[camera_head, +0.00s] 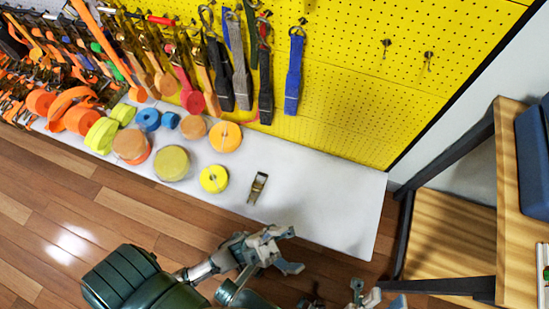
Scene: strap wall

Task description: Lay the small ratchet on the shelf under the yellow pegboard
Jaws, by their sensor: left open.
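The small ratchet (257,187), dark metal with a tan part, lies on the white shelf (325,205) under the yellow pegboard (350,100). It sits to the right of the yellow roll, with bare shelf around it. My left gripper (292,250) is open and empty, by the shelf's front edge, below and a little right of the ratchet and apart from it. My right gripper (378,298) shows only partly at the bottom edge. Its fingers are cut off, so I cannot tell whether it is open or shut.
Several strap rolls, including a yellow roll (214,178), stand on the shelf's left and middle. Straps, including a blue one (294,75), hang from the pegboard. A wooden table (450,235) with dark legs stands right. The shelf's right part is clear.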

